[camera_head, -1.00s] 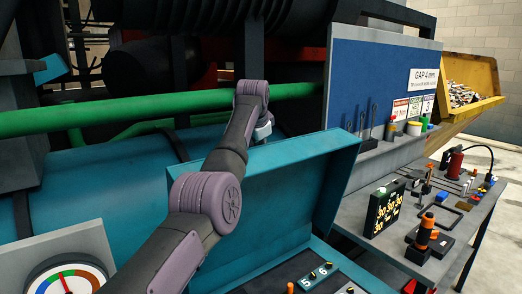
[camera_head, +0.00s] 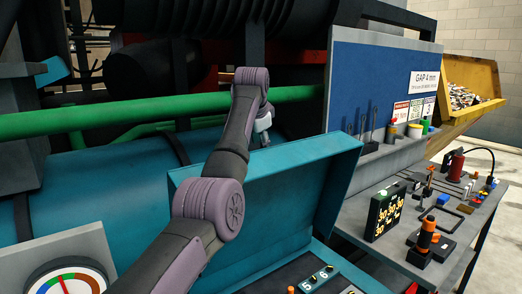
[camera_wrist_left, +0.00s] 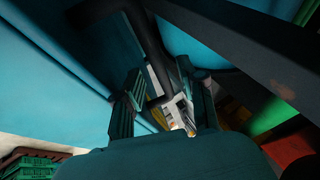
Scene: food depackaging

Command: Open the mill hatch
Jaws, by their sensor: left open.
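A raised teal panel (camera_head: 285,195) stands in front of the mill's blue drum (camera_head: 90,185) in the head view; I cannot tell whether it is the hatch. My left arm reaches over its left part. The left gripper (camera_head: 262,130) is behind the panel's top edge, with its fingers mostly hidden. In the left wrist view the gripper (camera_wrist_left: 166,100) is open, its two dark green fingers apart. A dark bar (camera_wrist_left: 155,100) shows between the fingers; I cannot tell whether they touch it. Blue surfaces (camera_wrist_left: 50,70) lie close to the left. My right gripper is not in view.
A green pipe (camera_head: 100,115) runs across behind my arm. A round gauge (camera_head: 62,280) sits at the lower left. A bench (camera_head: 385,245) with tools stands at the right, below a blue board (camera_head: 375,80). A yellow hopper (camera_head: 480,75) is behind it.

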